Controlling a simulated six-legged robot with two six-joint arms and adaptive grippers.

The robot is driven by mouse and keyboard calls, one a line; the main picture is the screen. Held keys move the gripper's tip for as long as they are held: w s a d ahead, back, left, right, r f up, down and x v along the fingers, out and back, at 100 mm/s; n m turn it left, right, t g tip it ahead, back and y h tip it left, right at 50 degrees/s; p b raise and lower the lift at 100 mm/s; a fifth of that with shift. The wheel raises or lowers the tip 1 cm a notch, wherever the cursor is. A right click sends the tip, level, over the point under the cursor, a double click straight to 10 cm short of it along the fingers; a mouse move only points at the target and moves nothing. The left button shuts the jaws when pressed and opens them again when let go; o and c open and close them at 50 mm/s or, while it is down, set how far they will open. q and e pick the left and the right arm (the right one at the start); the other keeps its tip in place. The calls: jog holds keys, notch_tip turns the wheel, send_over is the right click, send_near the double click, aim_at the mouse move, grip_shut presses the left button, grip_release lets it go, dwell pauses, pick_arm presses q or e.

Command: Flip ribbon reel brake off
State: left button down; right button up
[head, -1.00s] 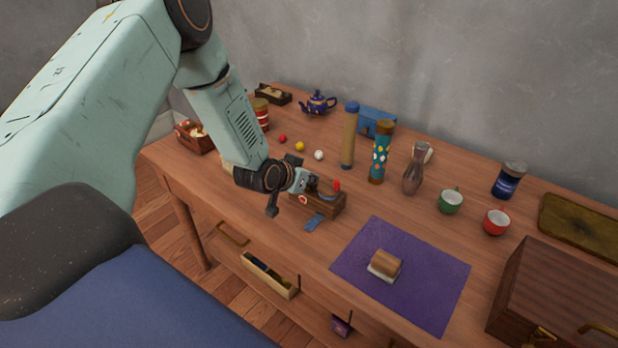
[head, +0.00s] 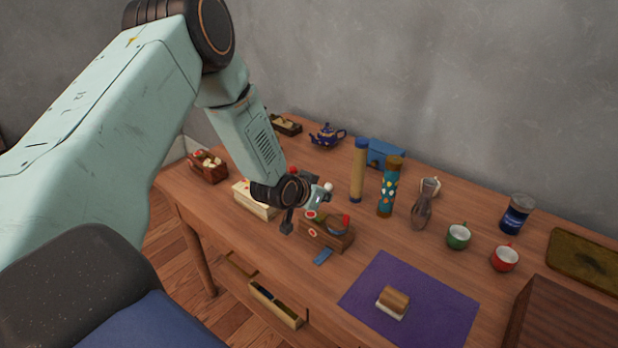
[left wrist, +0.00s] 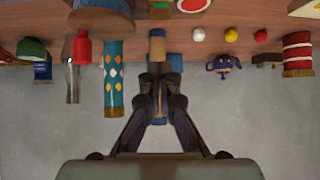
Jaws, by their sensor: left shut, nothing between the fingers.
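The ribbon reel is a small brown wooden stand (head: 318,237) near the middle of the table, with a blue ribbon end (head: 323,257) lying in front of it. A red knob (head: 346,220) stands up at its right end; a red knob (left wrist: 82,48) also shows close up in the inverted left wrist view. My left gripper (head: 318,199) is just above and behind the stand, apart from the red knob. Its fingers (left wrist: 159,85) are together and empty in the left wrist view. I cannot tell the brake's position. My right gripper is not in view.
Behind stand a tan cylinder (head: 358,172), a patterned teal cylinder (head: 390,190) and a glass vase (head: 420,211). Green (head: 458,237) and red (head: 504,258) cups are to the right. A purple mat (head: 430,310) lies in front. An open drawer (head: 275,305) juts from the table's front.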

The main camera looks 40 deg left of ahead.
pick_arm(q)
jog(key=s+r+p, duration=0.3)
jog(key=s+r, duration=0.3)
jog(key=r, duration=0.2)
jog(key=shift+s, duration=0.15)
jog(key=shift+a, duration=0.1)
